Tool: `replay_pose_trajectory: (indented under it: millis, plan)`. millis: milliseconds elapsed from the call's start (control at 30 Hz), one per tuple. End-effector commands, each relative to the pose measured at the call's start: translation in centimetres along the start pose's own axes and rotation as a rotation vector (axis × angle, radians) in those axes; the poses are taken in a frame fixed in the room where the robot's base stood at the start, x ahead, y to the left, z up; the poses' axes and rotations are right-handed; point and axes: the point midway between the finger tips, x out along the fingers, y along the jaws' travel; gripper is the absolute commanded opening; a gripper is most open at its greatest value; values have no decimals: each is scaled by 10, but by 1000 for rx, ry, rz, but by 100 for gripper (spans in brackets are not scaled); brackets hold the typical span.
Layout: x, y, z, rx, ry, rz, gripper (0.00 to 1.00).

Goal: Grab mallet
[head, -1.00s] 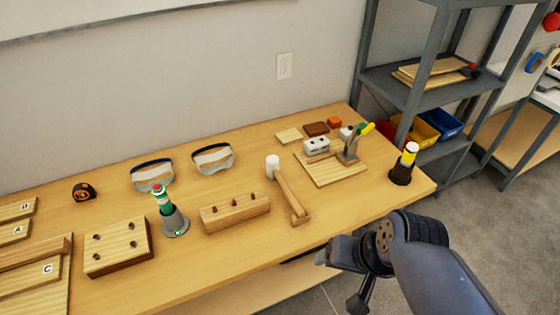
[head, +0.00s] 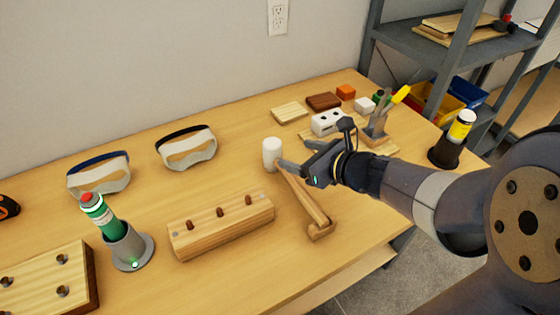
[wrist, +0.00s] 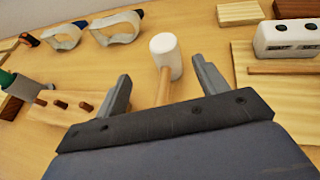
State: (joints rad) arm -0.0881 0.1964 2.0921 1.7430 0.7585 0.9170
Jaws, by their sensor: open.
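The mallet has a white head (head: 271,153) and a wooden handle (head: 300,196). It lies on the workbench, with the handle running toward the front edge and ending in a wooden piece. My gripper (head: 283,167) is open and empty, close to the mallet's head from the right. In the wrist view, the white head (wrist: 165,52) shows beyond and between the two fingers of my gripper (wrist: 161,85), and the handle (wrist: 163,88) runs back between them. The lower handle is hidden by the gripper body there. I cannot tell whether a finger touches the mallet.
A pegged wooden block (head: 222,228) lies left of the mallet. A green bottle (head: 103,214) stands in a grey holder. Two pairs of goggles (head: 187,150) lie behind. A white block (head: 327,122) and a tool holder (head: 377,125) stand right. The bench between goggles and mallet is clear.

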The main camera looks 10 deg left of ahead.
Motion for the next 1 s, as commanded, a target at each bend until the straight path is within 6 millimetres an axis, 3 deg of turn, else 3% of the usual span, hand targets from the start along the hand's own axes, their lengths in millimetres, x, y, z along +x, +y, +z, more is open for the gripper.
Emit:
replay_pose_trajectory:
  millis: [300, 567, 833, 1000]
  plan:
    - [44, -2, -2, 25, -6, -3, 69]
    - [64, -3, -1, 23, -7, -5, 69]
    - [101, -5, -4, 22, -5, -4, 69]
    - [110, -6, -4, 21, -5, -6, 69]
